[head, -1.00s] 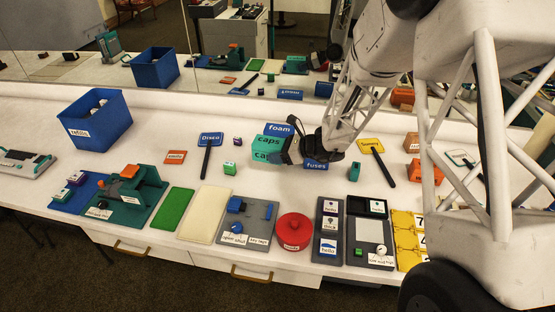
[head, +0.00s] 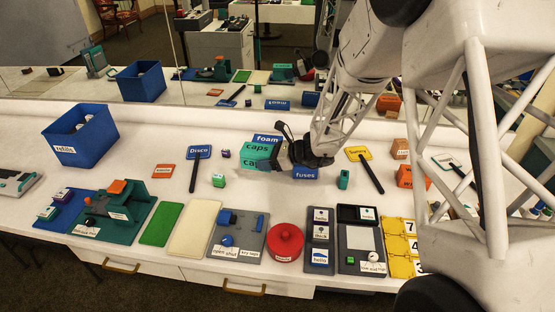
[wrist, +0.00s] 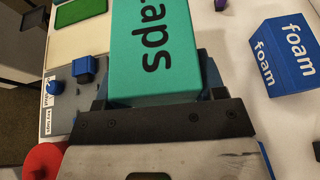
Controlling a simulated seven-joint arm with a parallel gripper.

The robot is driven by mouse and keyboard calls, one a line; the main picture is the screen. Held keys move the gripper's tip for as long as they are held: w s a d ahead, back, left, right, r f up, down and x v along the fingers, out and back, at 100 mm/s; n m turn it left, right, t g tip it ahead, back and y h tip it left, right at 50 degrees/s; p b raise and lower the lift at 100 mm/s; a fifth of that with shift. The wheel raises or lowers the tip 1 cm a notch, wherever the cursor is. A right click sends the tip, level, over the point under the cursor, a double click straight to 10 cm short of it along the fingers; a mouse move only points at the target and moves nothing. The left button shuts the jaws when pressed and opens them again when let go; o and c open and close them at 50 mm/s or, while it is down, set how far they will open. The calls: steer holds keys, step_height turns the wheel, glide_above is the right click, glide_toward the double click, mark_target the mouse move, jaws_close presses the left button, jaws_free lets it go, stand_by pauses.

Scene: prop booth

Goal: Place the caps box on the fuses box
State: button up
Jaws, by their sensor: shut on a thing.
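The caps box (head: 256,149) is teal with "caps" printed on its faces. My gripper (head: 284,153) is shut on it; in the wrist view the caps box (wrist: 165,50) sits between the fingers. I cannot tell whether it touches the table. The blue fuses box (head: 305,173) stands just right of it, partly hidden behind and below my gripper. The fuses box is not clearly seen in the wrist view.
A blue foam box (head: 267,138) stands right behind the caps box; it also shows in the wrist view (wrist: 288,58). A Disco paddle (head: 198,153) is to the left, a yellow paddle (head: 358,153) and green block (head: 343,180) to the right. A red round lidded thing (head: 285,243) is in front.

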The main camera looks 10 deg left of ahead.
steer(key=shift+s+d+r, duration=0.1)
steer(key=shift+d, duration=0.55)
steer(key=s+d+m+t, duration=0.1)
steer(key=s+d, duration=0.3)
steer(key=d, duration=0.5)
steer(key=s+d+r+m+t+h, duration=0.1)
steer(key=s+d+m+t, duration=0.1)
steer(key=d, duration=0.6)
steer(key=shift+s+d+m+t, duration=0.35)
steer(key=shift+s+t, duration=0.25)
steer(key=shift+s, duration=0.55)
glide_above(313, 165)
steer(key=shift+d+f, duration=0.1)
steer(key=shift+f, duration=0.6)
steer(key=shift+f, duration=1.75)
steer(key=shift+f, duration=0.15)
